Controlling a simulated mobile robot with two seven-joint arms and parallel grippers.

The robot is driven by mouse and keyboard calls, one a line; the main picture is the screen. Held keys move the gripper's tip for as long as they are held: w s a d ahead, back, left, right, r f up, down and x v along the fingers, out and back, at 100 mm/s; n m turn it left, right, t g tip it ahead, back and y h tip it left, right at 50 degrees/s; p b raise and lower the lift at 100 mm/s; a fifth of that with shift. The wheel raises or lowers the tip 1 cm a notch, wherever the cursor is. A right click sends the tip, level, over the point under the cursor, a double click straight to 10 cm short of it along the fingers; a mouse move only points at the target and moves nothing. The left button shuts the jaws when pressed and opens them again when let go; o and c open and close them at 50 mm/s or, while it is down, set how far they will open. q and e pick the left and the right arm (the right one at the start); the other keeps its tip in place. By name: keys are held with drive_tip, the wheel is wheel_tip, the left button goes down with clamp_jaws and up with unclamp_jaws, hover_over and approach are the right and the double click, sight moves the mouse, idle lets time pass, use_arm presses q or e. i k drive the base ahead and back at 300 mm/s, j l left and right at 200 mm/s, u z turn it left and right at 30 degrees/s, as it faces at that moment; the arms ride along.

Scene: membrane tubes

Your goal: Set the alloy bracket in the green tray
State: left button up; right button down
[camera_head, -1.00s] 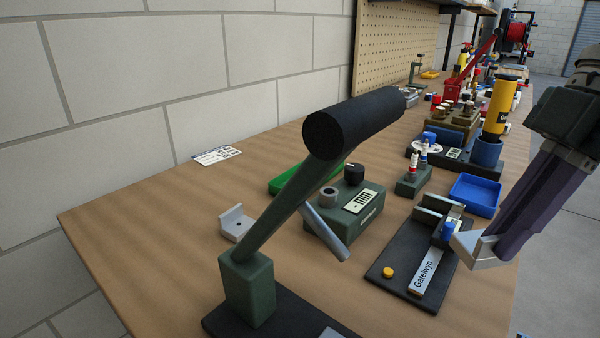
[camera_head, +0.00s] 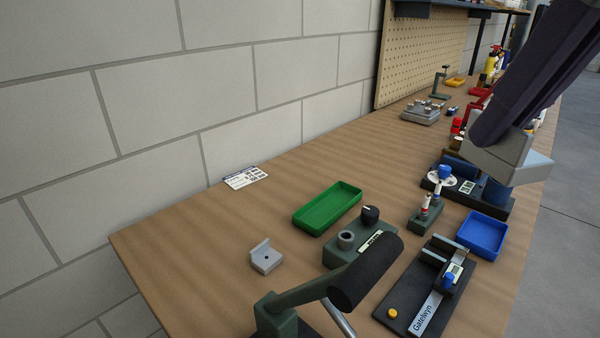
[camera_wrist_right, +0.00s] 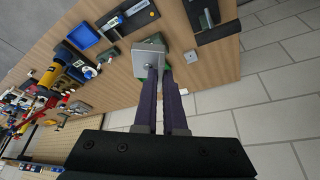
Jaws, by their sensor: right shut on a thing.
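My right gripper (camera_head: 497,140) comes in from the upper right and is shut on a light grey, L-shaped alloy bracket (camera_head: 508,160), held above the workbench. In the right wrist view, the bracket (camera_wrist_right: 151,58) sits between the tips of the purple fingers and a hole shows in its plate. The green tray (camera_head: 327,208) lies empty on the bench, left of and apart from the held bracket; in the wrist view it is mostly hidden behind bracket and fingers. A similar grey bracket (camera_head: 265,257) with a hole lies on the bench left of the tray. My left gripper is not in view.
A blue tray (camera_head: 482,234), a black fixture with a nameplate (camera_head: 425,313) and a green device with a knob (camera_head: 362,243) stand right of the green tray. A black-handled lever (camera_head: 366,272) rises in front. A card (camera_head: 245,177) lies by the wall.

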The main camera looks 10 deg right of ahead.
sight(325, 212)
drive_tip(key=i+l+u, duration=0.1)
drive_tip(key=l+u, duration=0.25)
drive_tip(key=l, duration=0.15)
drive_tip(key=i+l+u, duration=0.1)
drive_tip(key=l+u, duration=0.65)
drive_tip(key=l, duration=0.25)
drive_tip(key=k+l+u, duration=0.1)
drive_tip(key=l+u, duration=0.25)
drive_tip(key=l, duration=0.15)
drive_tip(key=k+l+u, duration=0.15)
drive_tip(key=l+u, duration=0.2)
drive_tip(key=l, duration=0.15)
drive_tip(key=k+l+u, duration=0.2)
drive_tip(key=l+u, duration=0.2)
drive_tip(key=k+l+u, duration=0.55)
drive_tip(key=l+u, duration=0.15)
drive_tip(key=l, duration=0.05)
